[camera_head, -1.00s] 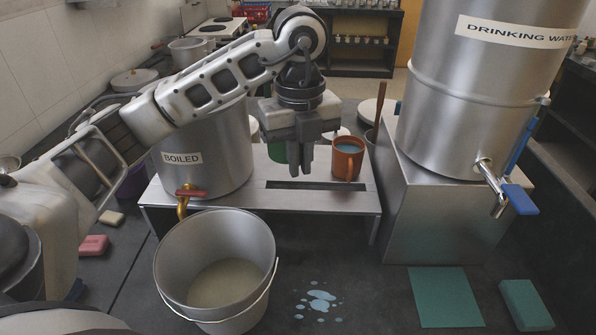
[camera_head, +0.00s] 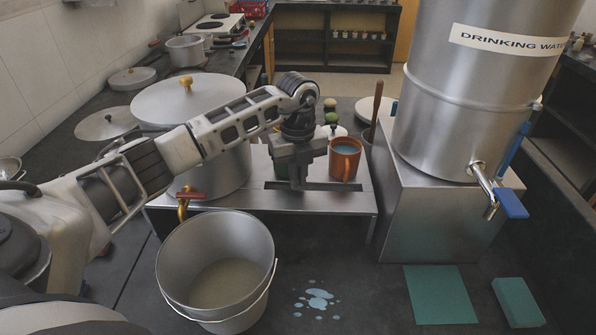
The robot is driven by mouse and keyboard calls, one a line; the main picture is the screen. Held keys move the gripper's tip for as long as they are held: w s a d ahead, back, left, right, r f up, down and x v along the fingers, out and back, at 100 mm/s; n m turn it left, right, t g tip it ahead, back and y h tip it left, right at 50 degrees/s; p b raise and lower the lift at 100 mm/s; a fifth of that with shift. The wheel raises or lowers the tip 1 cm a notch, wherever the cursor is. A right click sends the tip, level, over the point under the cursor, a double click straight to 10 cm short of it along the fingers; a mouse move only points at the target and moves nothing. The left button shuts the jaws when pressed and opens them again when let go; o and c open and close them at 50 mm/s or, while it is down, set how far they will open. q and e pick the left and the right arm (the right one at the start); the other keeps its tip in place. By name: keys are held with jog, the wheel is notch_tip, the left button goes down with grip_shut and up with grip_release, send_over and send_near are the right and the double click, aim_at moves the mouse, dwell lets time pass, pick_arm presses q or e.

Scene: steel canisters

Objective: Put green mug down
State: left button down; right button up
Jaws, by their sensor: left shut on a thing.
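The green mug (camera_head: 279,161) is on or just above the steel stand (camera_head: 235,199), right of the large lidded steel pot (camera_head: 205,172). Only a green sliver of it shows; my left gripper and wrist hide the rest, so I cannot tell whether its base touches the stand. My left gripper (camera_head: 297,182) points down and is shut on the green mug. My right gripper is not in view.
An orange mug (camera_head: 344,161) with blue liquid stands close to the right of my left gripper. A bucket (camera_head: 214,262) stands in front of the stand. The drinking-water canister (camera_head: 470,115) is on the right. Blue puddles (camera_head: 318,298) lie on the dark surface.

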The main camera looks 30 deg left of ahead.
pick_arm(q)
jog(key=shift+f, duration=0.1)
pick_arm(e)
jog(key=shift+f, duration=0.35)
pick_arm(q)
jog(key=c, duration=1.5)
grip_release()
jog(key=shift+c, duration=0.2)
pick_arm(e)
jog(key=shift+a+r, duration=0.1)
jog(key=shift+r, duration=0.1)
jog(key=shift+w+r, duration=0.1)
pick_arm(q)
jog(key=shift+r, duration=0.55)
notch_tip(320, 180, up, 11)
jog(key=shift+w+f+b, duration=0.1)
jog(key=shift+f+b, duration=0.1)
jog(key=shift+b, duration=0.65)
jog(key=shift+r, duration=0.35)
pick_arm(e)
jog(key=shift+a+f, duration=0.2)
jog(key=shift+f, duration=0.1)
